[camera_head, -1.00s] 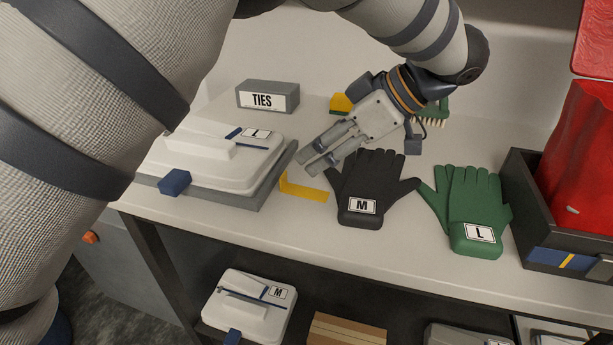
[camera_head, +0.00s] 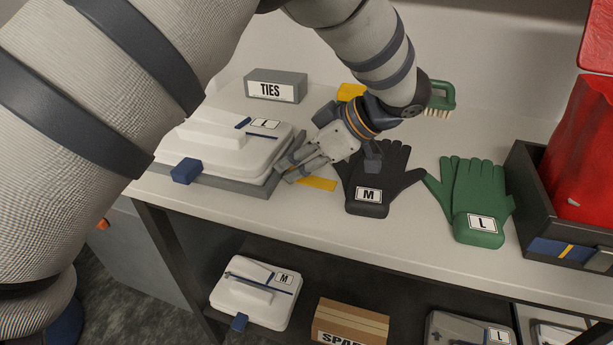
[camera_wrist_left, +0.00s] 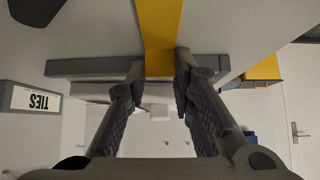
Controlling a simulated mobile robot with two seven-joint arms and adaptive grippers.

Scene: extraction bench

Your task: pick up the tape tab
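The tape tab (camera_head: 317,184) is a flat yellow strip on the bench, between the grey-based white case and the black glove. Its left end is hidden behind my left gripper (camera_head: 284,171) in the head view. In the left wrist view the yellow tape tab (camera_wrist_left: 160,25) runs down between the two fingertips of my left gripper (camera_wrist_left: 160,68). One finger is on each side, very close to the tab's edges; whether they touch it is unclear. The fingers are apart and look open. My right gripper is not in view.
The white case (camera_head: 222,145) marked L sits close left of the gripper. A black glove (camera_head: 378,180) lies right, then a green glove (camera_head: 475,200). Behind are a TIES box (camera_head: 275,85) and a green brush (camera_head: 441,97). A dark bin (camera_head: 530,220) stands far right.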

